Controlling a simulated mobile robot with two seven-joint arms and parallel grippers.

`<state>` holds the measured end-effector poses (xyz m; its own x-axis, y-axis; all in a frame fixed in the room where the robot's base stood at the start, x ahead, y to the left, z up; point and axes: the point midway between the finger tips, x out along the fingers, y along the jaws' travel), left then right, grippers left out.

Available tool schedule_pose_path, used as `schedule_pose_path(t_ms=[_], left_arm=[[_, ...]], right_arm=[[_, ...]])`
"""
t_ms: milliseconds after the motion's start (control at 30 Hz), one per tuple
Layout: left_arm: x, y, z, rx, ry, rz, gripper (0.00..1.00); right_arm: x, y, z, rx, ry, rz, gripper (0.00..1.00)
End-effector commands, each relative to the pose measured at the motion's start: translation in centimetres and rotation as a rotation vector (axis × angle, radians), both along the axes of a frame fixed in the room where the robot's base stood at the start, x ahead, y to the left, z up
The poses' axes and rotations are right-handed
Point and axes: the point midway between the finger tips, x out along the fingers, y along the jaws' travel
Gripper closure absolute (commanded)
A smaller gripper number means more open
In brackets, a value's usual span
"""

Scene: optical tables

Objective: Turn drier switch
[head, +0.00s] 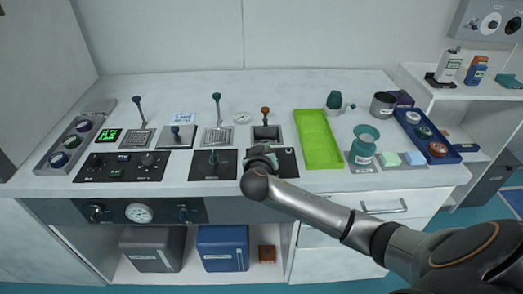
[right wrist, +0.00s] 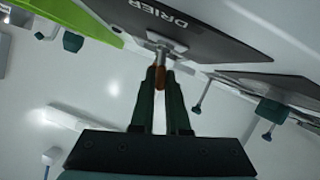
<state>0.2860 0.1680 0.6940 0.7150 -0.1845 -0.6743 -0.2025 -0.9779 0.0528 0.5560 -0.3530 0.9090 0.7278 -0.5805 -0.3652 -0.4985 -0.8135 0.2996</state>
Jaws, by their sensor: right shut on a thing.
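The drier panel is a dark plate at the counter's front, partly covered by my gripper in the head view (head: 287,162). Its "DRIER" lettering shows upside down in the right wrist view (right wrist: 190,28). The drier switch (right wrist: 159,74) is a short metal stem with an orange-brown tip, standing out from the plate. My right gripper (right wrist: 160,72) is shut on that tip, one dark green finger on each side. In the head view my right gripper (head: 262,152) is over the panel's left part and hides the switch. My left gripper is not in view.
A similar dark panel with a small lever (head: 213,160) lies just left. Behind stand upright levers, one with an orange knob (head: 265,110). A lime green tray (head: 318,145) is close on the right, then a teal vase-like container (head: 364,142). A drawer handle (head: 384,210) sticks out below.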

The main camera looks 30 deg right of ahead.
Motion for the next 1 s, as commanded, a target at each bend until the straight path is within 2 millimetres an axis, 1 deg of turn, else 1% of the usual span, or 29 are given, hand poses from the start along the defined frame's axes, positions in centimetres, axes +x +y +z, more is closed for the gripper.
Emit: schedule_pose_path(t_ms=[33,300,600,800,1000], left_arm=[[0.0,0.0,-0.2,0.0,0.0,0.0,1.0],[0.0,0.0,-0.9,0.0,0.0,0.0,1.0],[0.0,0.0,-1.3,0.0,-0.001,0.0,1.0],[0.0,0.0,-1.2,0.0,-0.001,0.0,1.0],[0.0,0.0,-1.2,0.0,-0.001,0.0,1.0]], right_arm=[[-0.2,-0.2,-0.3,0.041,-0.02,-0.003,1.0],[-0.7,-0.9,-0.1,0.259,-0.154,-0.004,1.0],[-1.2,-1.8,-0.2,0.485,-0.294,-0.006,1.0],[-1.4,-2.2,-0.2,0.6,-0.366,-0.005,1.0],[-1.5,-2.4,-0.4,0.675,-0.412,-0.005,1.0]])
